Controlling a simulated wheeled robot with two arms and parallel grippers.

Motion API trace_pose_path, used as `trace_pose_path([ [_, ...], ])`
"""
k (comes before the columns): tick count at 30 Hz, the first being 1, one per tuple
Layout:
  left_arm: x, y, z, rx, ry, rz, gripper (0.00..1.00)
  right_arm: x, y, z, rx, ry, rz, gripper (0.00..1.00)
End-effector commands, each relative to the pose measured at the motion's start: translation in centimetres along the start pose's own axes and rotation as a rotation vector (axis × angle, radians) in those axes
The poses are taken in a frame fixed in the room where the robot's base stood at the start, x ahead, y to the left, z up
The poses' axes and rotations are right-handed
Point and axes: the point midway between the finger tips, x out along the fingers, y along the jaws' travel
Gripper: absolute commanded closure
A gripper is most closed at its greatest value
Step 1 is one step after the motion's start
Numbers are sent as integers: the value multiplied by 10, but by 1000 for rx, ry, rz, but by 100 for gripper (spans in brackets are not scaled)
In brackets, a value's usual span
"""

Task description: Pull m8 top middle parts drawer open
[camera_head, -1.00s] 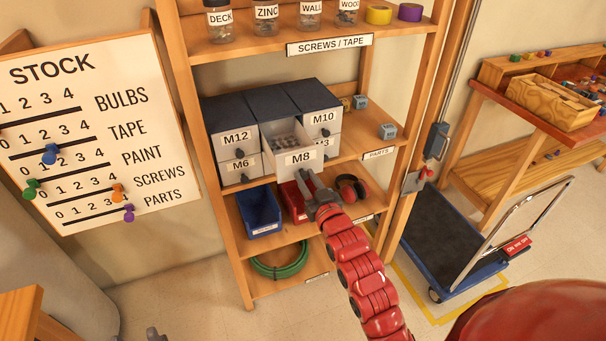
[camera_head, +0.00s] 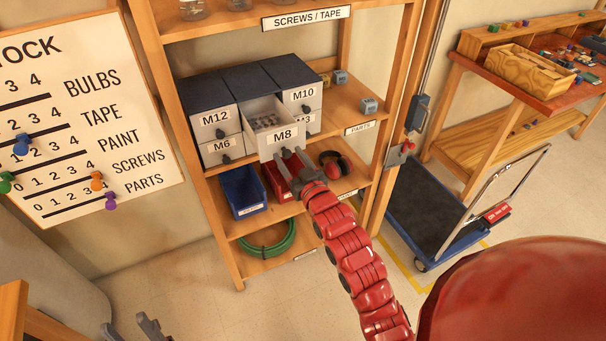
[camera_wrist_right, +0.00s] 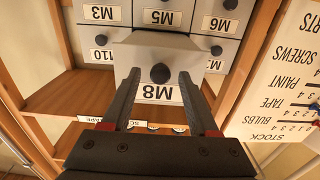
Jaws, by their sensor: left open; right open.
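The M8 parts drawer (camera_head: 283,139) is the top middle one of the cabinet. It stands pulled out, with small grey parts showing inside. In the right wrist view, which is upside down, its front (camera_wrist_right: 150,55) has a dark round knob (camera_wrist_right: 160,73). My right gripper (camera_head: 293,154) is in front of the drawer. Its fingers (camera_wrist_right: 159,75) are apart, one on each side of the knob in the picture, with gaps visible. My left gripper (camera_head: 149,326) is low at the bottom edge, far from the cabinet, open and empty.
The cabinet's M12 (camera_head: 213,120) and M10 (camera_head: 303,97) drawers flank M8 and are shut. Below are a blue bin (camera_head: 243,192), a red bin (camera_head: 277,181) and red earmuffs (camera_head: 335,164). A trolley (camera_head: 433,222) stands right of the shelf.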

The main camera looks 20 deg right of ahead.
Motion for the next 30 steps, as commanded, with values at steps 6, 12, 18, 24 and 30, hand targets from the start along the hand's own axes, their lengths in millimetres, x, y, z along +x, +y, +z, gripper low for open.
trace_pose_path([
  [6, -10, 0, 2, 0, 0, 0, 50, -37, 1, 4, -2, -1, 3, 40],
  [12, -12, 1, 2, 0, 0, 0, 50, -87, 1, 2, -1, -5, 5, 40],
  [18, 33, -2, -6, 0, 0, 0, 50, -123, 1, -5, 0, -12, 5, 40],
  [24, 49, -2, -8, 0, 0, 0, 50, -153, 2, -2, -4, -7, 4, 40],
  [30, 54, -3, -9, 0, 0, 0, 50, -167, 1, 0, 0, -4, 3, 40],
])
